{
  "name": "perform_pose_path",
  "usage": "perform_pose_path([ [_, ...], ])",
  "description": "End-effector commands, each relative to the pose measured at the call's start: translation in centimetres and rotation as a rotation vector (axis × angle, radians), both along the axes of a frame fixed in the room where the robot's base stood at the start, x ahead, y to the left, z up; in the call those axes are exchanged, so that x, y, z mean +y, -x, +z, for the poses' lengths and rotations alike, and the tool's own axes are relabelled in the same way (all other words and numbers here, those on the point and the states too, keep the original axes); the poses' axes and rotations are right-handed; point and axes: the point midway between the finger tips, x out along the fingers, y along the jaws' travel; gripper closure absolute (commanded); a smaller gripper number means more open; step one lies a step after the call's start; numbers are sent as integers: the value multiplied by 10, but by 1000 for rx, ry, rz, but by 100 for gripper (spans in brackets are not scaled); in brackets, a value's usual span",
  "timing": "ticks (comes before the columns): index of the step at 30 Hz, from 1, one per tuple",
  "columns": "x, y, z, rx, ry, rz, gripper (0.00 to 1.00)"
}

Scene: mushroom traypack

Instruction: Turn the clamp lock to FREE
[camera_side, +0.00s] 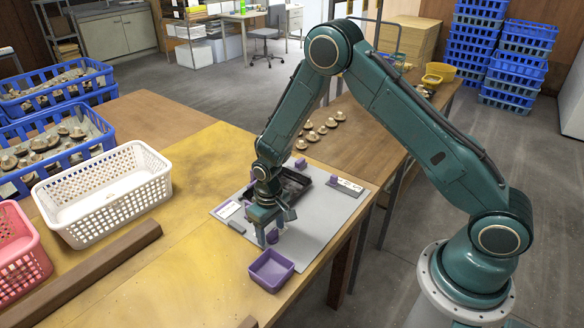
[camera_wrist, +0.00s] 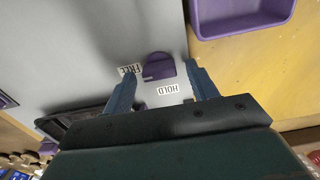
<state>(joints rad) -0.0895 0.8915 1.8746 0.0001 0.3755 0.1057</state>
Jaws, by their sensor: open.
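The clamp lock (camera_wrist: 158,64) is a purple knob on the grey board (camera_wrist: 95,45), with a FREE label (camera_wrist: 129,69) on its left and a HOLD label (camera_wrist: 167,90) below it in the wrist view. I cannot tell clearly which label it points to. My gripper (camera_wrist: 163,70) is open, with one finger on each side of the lock and visible gaps to both. In the side view my gripper (camera_side: 274,231) points down over the board's near part, and the purple lock (camera_side: 272,237) shows by its fingers. A black tray (camera_side: 296,183) lies on the board behind the gripper.
An empty purple bin (camera_side: 271,271) stands at the board's near edge; the wrist view shows it too (camera_wrist: 240,22). Other purple clamp parts (camera_side: 333,180) sit around the black tray. A white basket (camera_side: 105,195) stands left.

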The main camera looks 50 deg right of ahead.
Motion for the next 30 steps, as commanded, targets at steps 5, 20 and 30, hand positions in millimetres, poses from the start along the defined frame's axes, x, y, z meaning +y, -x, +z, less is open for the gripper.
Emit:
perform_pose_path([
  [5,0,0,3,0,0,1,42],
  [20,0,-1,55,-4,-1,1,42],
  [30,0,-1,107,-4,0,0,42],
])
